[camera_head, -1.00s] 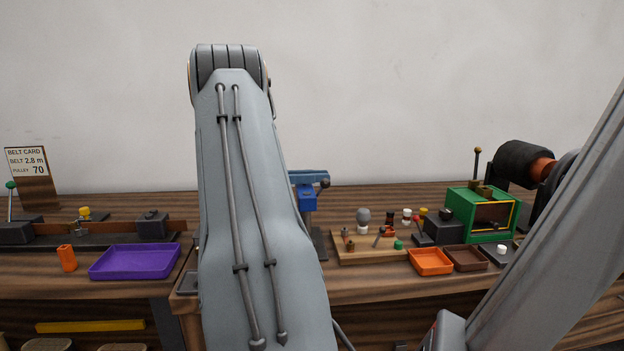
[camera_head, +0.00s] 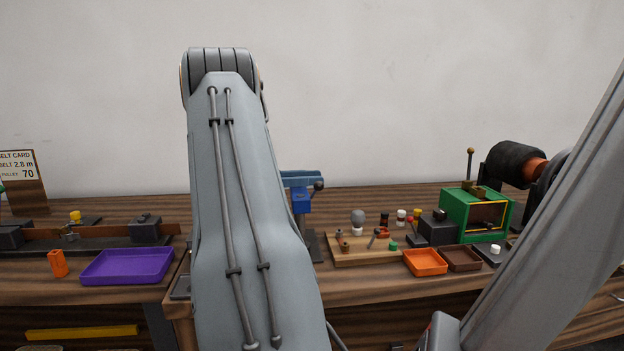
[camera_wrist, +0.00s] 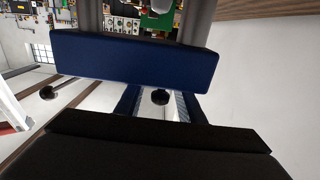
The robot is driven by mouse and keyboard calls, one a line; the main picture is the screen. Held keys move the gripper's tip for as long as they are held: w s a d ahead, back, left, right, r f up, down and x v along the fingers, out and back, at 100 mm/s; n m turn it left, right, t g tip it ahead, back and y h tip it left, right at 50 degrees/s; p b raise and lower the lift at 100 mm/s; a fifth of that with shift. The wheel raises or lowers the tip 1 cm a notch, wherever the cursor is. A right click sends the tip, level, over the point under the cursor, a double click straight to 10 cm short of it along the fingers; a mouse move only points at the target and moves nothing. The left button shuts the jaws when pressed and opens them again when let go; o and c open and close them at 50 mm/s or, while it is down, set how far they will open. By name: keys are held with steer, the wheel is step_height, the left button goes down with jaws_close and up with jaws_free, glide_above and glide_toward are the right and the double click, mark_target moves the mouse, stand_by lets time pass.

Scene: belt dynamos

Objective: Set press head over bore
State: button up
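A blue press (camera_head: 302,198) with a flat blue top and a dark ball-ended handle stands at the middle of the bench, partly behind my arm. In the wrist view a wide dark-blue block (camera_wrist: 135,65), seemingly the press head, fills the upper middle very close to the camera. Dark ball knobs show below it and to its left. A black bar crosses the bottom of that view; I cannot tell whether it is part of my gripper. My gripper is hidden behind my arm in the head view, and its fingers are not clear in the wrist view. No bore can be made out.
A purple tray (camera_head: 127,266) and an orange block (camera_head: 58,263) lie left of my arm. Right of the press are a wooden board (camera_head: 345,257) with small parts, an orange tray (camera_head: 425,262), a brown tray (camera_head: 462,258) and a green box machine (camera_head: 460,210). A belt card (camera_head: 22,165) stands far left.

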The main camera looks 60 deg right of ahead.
steer(key=b+v, duration=0.1)
steer(key=v, duration=0.6)
steer(key=shift+w+a+b, duration=0.15)
steer(key=shift+w+b, duration=0.15)
steer(key=shift+b, duration=0.1)
